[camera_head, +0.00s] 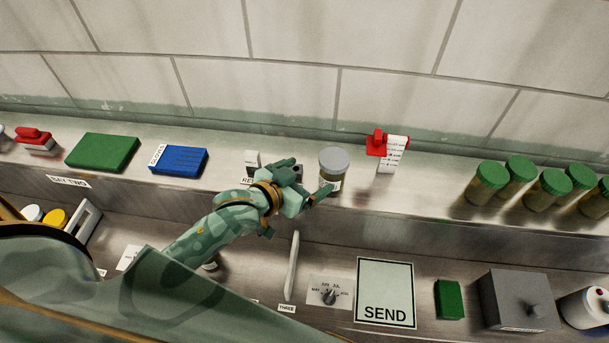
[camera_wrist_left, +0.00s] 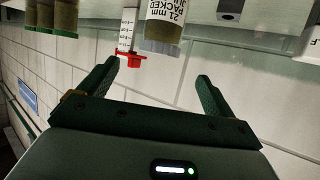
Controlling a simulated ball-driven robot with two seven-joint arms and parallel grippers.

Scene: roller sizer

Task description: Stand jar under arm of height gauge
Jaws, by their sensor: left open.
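The jar (camera_head: 333,161) with a grey lid stands upright on the upper steel shelf. In the left wrist view the jar (camera_wrist_left: 163,30) shows a white label reading "21 mm PACKED". The height gauge, with a red arm (camera_head: 377,143) and a white scale (camera_head: 391,156), stands on the same shelf, right of the jar. The gauge's red part (camera_wrist_left: 130,60) also shows in the left wrist view, beside the jar. My left gripper (camera_head: 312,178) is open and empty, just left of and in front of the jar. In the wrist view the jar lies beyond the fingertips (camera_wrist_left: 158,72), roughly between their lines. My right gripper is out of view.
Several green-lidded jars (camera_head: 520,167) stand at the right of the shelf. A green block (camera_head: 103,152) and a blue box (camera_head: 178,160) lie to the left. The shelf between the gauge and green-lidded jars is clear. Below are a SEND pad (camera_head: 385,285) and a grey box (camera_head: 512,298).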

